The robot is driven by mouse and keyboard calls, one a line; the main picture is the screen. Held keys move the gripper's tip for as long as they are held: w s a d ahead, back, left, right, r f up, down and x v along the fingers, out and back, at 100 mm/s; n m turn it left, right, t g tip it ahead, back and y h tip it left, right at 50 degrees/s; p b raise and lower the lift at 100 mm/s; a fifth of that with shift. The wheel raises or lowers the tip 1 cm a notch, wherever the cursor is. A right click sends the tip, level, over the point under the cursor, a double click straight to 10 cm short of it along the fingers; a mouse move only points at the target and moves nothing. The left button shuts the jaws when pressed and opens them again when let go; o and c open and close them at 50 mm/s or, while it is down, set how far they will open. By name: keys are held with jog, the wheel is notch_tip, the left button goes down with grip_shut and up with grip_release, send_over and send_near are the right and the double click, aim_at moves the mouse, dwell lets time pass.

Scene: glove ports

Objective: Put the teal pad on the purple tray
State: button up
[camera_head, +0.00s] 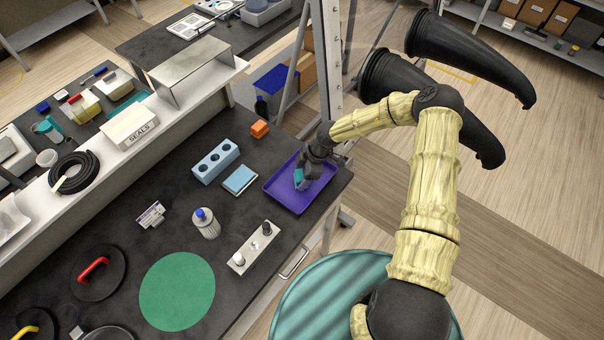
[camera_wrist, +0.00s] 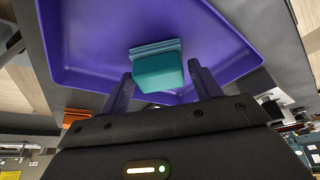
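The teal pad (camera_wrist: 157,70) is a small ridged block between the two fingers of my gripper (camera_wrist: 160,70) in the wrist view. A narrow gap shows between the pad and the right finger; the left finger is close to its other edge. In the head view the pad (camera_head: 299,176) shows at the tip of my gripper (camera_head: 303,181), over the middle of the purple tray (camera_head: 288,203). The pad looks upright there. I cannot tell whether its underside touches the tray floor. The tray also fills the upper wrist view (camera_wrist: 85,45).
A pale fixture with knobs (camera_head: 255,248) stands in front. The tray is near the bench's right edge.

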jog(key=shift+o, duration=1.3)
jog(key=s+b+v, duration=0.1)
jog(key=b+v, duration=0.3)
jog(key=v, duration=1.3)
jog(key=shift+w+r, duration=0.2)
jog(key=shift+w, duration=0.3)
jog(key=shift+d, duration=0.1)
